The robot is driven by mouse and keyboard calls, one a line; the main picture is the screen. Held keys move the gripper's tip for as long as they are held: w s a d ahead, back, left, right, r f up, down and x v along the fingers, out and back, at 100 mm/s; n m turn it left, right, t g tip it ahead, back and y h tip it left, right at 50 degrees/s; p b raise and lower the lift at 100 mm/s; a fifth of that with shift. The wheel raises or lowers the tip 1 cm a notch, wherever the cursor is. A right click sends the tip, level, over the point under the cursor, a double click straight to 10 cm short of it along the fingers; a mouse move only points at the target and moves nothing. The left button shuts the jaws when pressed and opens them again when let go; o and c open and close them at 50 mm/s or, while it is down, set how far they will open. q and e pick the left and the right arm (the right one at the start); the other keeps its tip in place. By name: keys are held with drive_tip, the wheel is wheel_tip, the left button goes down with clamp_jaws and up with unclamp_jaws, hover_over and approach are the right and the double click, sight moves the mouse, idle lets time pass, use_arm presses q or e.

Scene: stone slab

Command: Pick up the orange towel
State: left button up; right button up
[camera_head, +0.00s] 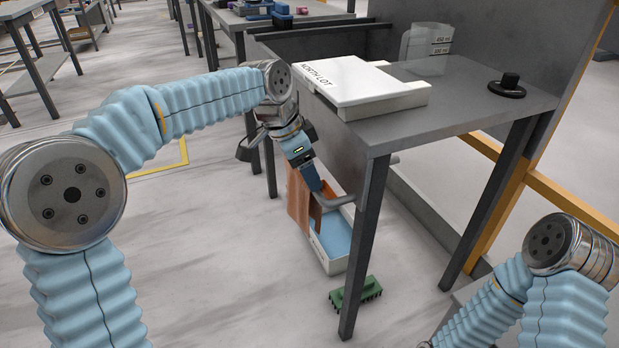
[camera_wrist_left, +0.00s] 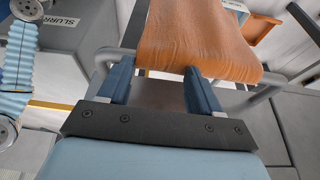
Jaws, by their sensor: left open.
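The orange towel (camera_head: 299,199) hangs over a grey rail at the side of the dark grey table, seen below and left of the tabletop in the head view. In the left wrist view the towel (camera_wrist_left: 195,38) is large, draped over the rail just beyond the fingertips. My left gripper (camera_head: 319,190) is open at the rail, close to the towel. In the left wrist view, one fingertip overlaps the towel's near edge and the other lies left of it, by the rail. I cannot tell whether they touch. My right gripper is out of view.
On the table (camera_head: 450,95) sit a white box marked NORTH LOT (camera_head: 345,80), a clear measuring container (camera_head: 428,48) and a black object (camera_head: 507,85). Below are a white-and-blue bin (camera_head: 336,238) and a green brush-like object (camera_head: 356,293). Floor to the left is clear.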

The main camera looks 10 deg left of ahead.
use_arm(q)
clamp_jaws()
idle(0.5)
wheel_tip(320, 180, up, 12)
drive_tip(key=p, duration=0.4)
drive_tip(key=shift+p, duration=0.4)
